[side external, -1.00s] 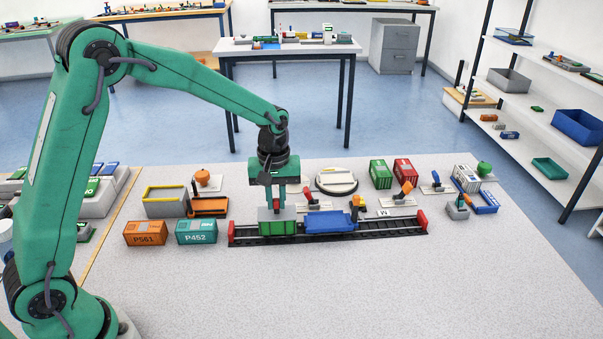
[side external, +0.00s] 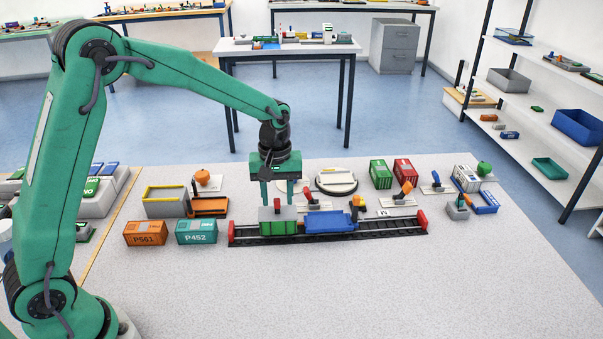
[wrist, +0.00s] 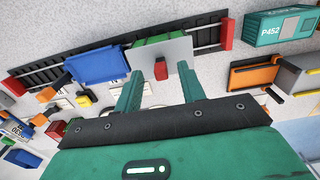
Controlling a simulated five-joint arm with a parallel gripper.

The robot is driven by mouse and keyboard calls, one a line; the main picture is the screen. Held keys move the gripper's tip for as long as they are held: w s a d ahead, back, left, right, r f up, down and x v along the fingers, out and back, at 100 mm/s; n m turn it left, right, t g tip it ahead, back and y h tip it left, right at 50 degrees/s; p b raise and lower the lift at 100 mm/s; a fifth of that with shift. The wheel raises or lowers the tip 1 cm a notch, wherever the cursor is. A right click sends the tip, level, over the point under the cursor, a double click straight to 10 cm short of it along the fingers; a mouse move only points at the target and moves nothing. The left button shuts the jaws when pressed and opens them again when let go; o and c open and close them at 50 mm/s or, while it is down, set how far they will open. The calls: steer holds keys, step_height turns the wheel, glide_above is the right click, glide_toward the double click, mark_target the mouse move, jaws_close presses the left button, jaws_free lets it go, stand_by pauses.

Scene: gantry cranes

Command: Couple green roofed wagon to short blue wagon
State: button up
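The green wagon (side external: 278,227) with a grey roof stands upright on the track at its left part; a red knob (wrist: 161,70) sits on its roof. The short blue wagon (side external: 330,222) stands on the same track just right of it, very close. Whether they are hooked together is too small to tell. It also shows in the wrist view (wrist: 95,66), beside the green wagon (wrist: 158,42). My gripper (side external: 277,200) is open and empty, just above the roof. In the wrist view its two fingers (wrist: 160,88) are on either side of the knob, apart from it.
The track (side external: 395,228) has red end stops (side external: 231,231). Orange (side external: 146,233) and teal (side external: 197,231) containers stand left of it. A turntable (side external: 336,181), levers and green and red containers stand behind. The table in front is clear.

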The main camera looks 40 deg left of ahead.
steer(key=shift+r, duration=2.95)
steer(key=shift+s+a+r, duration=0.1)
steer(key=shift+s+r, duration=0.15)
steer(key=shift+r, duration=0.2)
steer(key=s+a+r+m+t, duration=0.2)
steer(key=s+r+m+t, duration=0.15)
steer(key=s+r, duration=0.6)
steer(key=s+a+f+m+t, duration=0.1)
steer(key=s+m, duration=0.4)
steer(key=s, duration=0.9)
steer(key=shift+f+t, duration=0.15)
steer(key=shift+t, duration=0.4)
